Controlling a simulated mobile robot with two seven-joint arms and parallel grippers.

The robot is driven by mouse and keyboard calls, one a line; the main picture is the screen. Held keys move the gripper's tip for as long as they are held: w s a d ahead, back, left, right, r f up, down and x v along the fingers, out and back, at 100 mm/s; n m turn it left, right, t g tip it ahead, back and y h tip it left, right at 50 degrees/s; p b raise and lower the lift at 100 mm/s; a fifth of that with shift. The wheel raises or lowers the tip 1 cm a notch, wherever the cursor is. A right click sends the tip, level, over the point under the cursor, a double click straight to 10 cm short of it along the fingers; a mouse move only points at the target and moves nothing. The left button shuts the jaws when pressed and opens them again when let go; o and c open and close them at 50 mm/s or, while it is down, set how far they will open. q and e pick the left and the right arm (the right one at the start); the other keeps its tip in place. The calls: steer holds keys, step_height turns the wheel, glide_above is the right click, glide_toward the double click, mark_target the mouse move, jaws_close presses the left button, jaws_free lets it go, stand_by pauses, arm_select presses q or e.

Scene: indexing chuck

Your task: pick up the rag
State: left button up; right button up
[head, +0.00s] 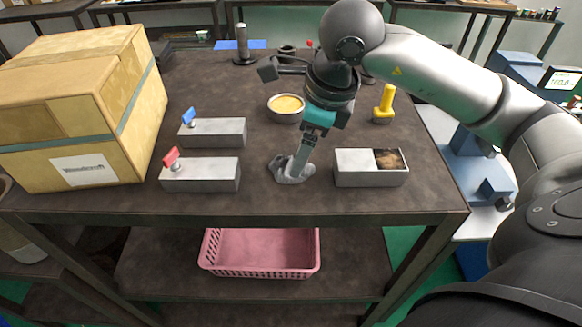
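The rag (282,171) is a small crumpled grey cloth on the dark tabletop, near the middle of the front edge. My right gripper (298,172) comes down over it from above, and its fingertips are at the rag's right side. The fingers overlap in this view, so I cannot tell whether they are open or closed on the cloth. The rag appears to rest on the table. My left gripper is not in view.
Two grey blocks with red (202,176) and blue (216,133) levers stand left. A yellow-filled bowl (285,117) is behind. A cardboard box (128,100) fills the left; a pink basket (260,272) sits below.

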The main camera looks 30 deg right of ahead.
mark_target(288, 171)
steer(key=shift+w+a+p+x, duration=0.1)
steer(key=shift+w+p+x, duration=0.05)
steer(key=shift+x, duration=0.9)
steer(key=shift+w+a+p+x, duration=0.1)
steer(key=shift+x, duration=0.95)
steer(key=shift+w+a+p+x, duration=0.1)
steer(key=shift+w+p+x, duration=0.05)
steer(key=shift+x, duration=0.9)
steer(key=shift+r, duration=0.1)
jaws_close()
steer(key=shift+r, duration=0.1)
step_height(288, 171, up, 20)
steer(key=p, duration=0.2)
